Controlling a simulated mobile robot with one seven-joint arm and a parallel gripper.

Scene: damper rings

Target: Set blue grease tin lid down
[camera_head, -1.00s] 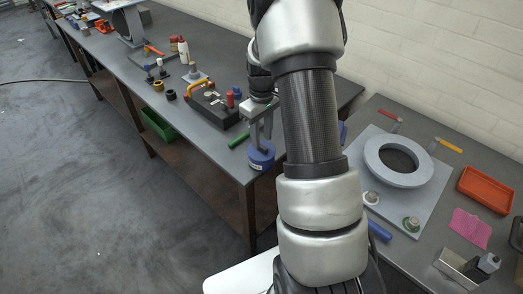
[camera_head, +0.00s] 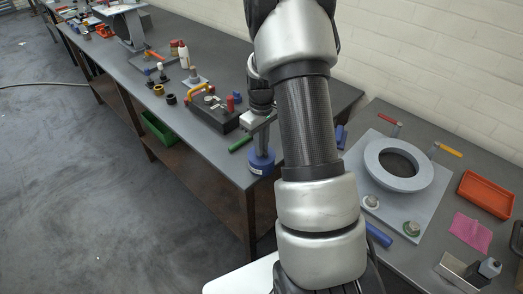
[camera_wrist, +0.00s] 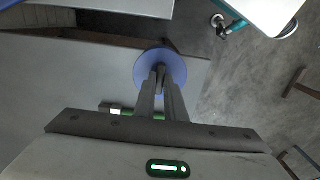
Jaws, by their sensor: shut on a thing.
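The blue grease tin (camera_head: 260,168) stands near the corner of the long bench, with a small pale label on its side. My gripper (camera_head: 262,150) is over it, fingers pointing down, shut on the blue grease tin lid. In the wrist view the lid is a round blue disc (camera_wrist: 142,66), and my gripper's fingertips (camera_wrist: 160,76) meet at its middle. The lid looks level and in line with the tin. I cannot tell whether it touches the tin's rim. The tin's inside is hidden.
A green marker-like rod (camera_head: 240,144) lies left of the tin. A dark block with a yellow handle (camera_head: 211,109) stands behind it. The bench edge is close in front. A second bench at right holds a plate with a grey ring (camera_head: 372,165) and a red tray (camera_head: 486,192).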

